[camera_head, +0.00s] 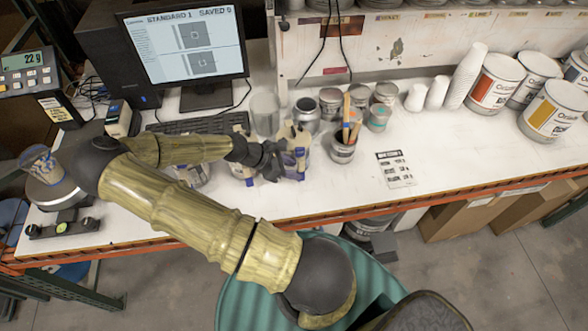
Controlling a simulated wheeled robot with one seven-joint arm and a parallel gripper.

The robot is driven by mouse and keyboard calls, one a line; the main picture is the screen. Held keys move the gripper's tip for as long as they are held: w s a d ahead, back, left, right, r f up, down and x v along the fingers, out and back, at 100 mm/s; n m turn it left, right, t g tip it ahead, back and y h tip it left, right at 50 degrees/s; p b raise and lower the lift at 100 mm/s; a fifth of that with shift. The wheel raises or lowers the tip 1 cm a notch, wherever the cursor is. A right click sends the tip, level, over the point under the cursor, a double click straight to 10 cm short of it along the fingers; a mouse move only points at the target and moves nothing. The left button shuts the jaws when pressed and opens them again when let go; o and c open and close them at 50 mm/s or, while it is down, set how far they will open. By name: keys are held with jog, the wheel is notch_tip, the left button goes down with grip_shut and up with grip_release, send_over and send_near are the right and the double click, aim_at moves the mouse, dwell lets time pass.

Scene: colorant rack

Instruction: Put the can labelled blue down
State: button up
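My gripper (283,162) is over the white bench near its front edge, left of the brush pot. Its dark fingers lie against a small can with a blue and pale label (301,157) and appear shut on it. The fingers cover part of the can, and its label cannot be read. The can looks upright; I cannot tell whether its base touches the bench. Another small can (243,172) with a blue and pale label stands just left, partly behind my wrist.
The pot of brushes (342,149) is close on the right, with several grey cans and a clear beaker (265,114) behind. A printed sheet (396,168) lies farther right, with clear bench around it. A scale (48,185) is at the left; large paint cans (497,82) stand at right.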

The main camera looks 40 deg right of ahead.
jog(key=b+v, duration=0.1)
jog(key=v, duration=0.9)
jog(key=shift+a+r+b, duration=0.2)
jog(key=shift+b, duration=0.2)
jog(key=shift+w, duration=0.1)
jog(key=s+a+f+m+t+y, duration=0.1)
jog(key=s+a+m+y, duration=0.3)
jog(key=a+m+y, duration=0.25)
jog(key=s+a+r+m+t+y, duration=0.1)
jog(key=a+r+m+t, duration=0.4)
jog(key=a+r, duration=0.3)
notch_tip(320, 180, up, 3)
jog(key=shift+s+f+m+t, duration=0.1)
jog(key=shift+s+m+t, duration=0.15)
jog(key=shift+m, duration=0.3)
